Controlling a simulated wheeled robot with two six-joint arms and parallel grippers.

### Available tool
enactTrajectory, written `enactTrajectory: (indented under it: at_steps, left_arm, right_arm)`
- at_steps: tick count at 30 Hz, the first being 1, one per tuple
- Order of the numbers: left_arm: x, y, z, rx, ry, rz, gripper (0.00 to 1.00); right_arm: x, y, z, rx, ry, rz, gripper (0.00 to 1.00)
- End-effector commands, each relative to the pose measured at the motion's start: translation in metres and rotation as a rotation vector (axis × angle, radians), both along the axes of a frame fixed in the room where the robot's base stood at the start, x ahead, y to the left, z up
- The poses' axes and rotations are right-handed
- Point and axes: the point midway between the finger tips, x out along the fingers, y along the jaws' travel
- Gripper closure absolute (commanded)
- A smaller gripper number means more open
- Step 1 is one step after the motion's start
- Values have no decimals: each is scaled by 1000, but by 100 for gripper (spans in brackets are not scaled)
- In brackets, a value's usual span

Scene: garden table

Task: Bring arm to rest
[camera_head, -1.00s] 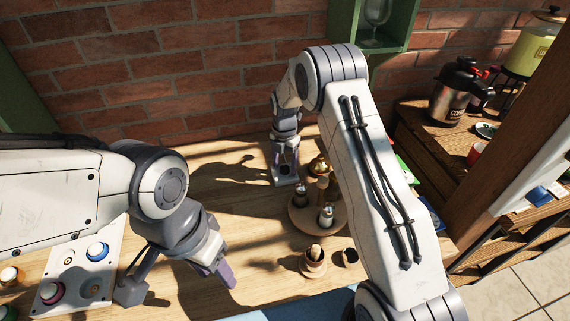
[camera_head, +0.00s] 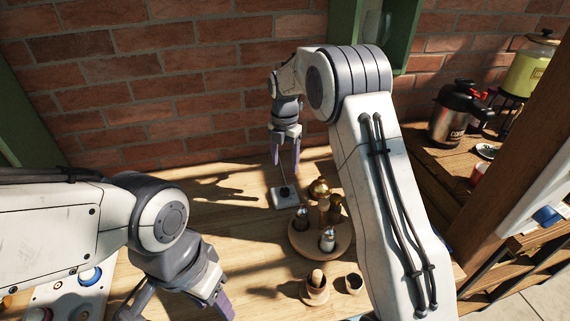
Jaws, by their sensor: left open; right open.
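My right arm reaches over the table from the right, and its gripper (camera_head: 285,160) hangs with purple fingers pointing down. My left gripper (camera_head: 222,303) is low in the picture at the left, angled down over the table. Its far fingertips are partly cut off or hidden, and nothing shows in it.
A round wooden tray (camera_head: 320,252) holds several shakers and a brass-coloured piece. A white panel with coloured knobs (camera_head: 50,297) lies at lower left. A brick wall (camera_head: 200,95) closes the back.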

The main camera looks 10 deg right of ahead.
Motion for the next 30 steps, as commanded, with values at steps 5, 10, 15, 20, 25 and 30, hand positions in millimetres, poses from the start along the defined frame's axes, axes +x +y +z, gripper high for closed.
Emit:
enactTrajectory:
  at_steps: [5,10,15,20,25,30]
  left_arm:
    - [0,0,0,0,0,0,50]
    - [0,0,0,0,0,0,50]
    - [0,0,0,0,0,0,50]
    - [0,0,0,0,0,0,50]
    - [0,0,0,0,0,0,50]
    - [0,0,0,0,0,0,50]
  right_arm:
    - [0,0,0,0,0,0,31]
    - [-6,9,5,3,-2,-34,31]
    - [-49,56,35,18,-8,-254,31]
    - [-124,103,64,39,-4,-587,31]
    - [-213,131,79,61,12,-951,31]
    - [-300,134,79,73,40,-1300,31]
